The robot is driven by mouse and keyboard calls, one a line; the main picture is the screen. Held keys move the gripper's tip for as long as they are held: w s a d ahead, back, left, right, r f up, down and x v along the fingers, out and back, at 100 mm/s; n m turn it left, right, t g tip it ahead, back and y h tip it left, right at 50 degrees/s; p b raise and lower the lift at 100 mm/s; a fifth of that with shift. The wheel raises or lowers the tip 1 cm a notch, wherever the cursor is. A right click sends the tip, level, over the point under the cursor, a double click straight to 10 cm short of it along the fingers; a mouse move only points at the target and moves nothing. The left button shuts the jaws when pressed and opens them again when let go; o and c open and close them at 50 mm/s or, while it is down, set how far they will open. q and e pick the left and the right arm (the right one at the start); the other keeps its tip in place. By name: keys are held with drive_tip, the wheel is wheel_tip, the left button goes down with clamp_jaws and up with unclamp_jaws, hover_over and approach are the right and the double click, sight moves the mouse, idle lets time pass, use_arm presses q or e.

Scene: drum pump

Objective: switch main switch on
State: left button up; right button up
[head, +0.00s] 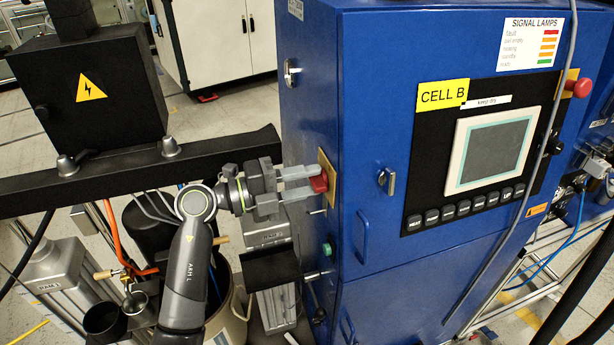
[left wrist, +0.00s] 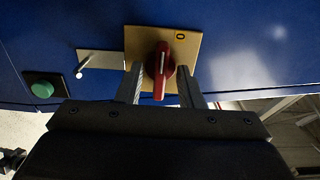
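The main switch is a red rotary handle (head: 319,183) on a tan plate (head: 329,170) on the left side wall of the blue cabinet. In the left wrist view the red handle (left wrist: 161,72) has a white line along it and points up and down in the picture. A "0" mark shows at the upper right of its plate (left wrist: 188,45). My left gripper (head: 308,183) is at the switch, its two fingers (left wrist: 161,88) on either side of the handle. Narrow gaps seem to show between fingers and handle. My right gripper is in neither view.
A green button (left wrist: 42,90) and a small metal lever (left wrist: 98,62) sit beside the switch plate. The blue cabinet (head: 310,90) carries a panel with a screen (head: 490,150) and a red knob (head: 580,88). A black beam (head: 100,185) runs behind my left arm.

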use_arm(q)
drive_tip(key=shift+d, duration=0.2)
clamp_jaws()
idle(0.3)
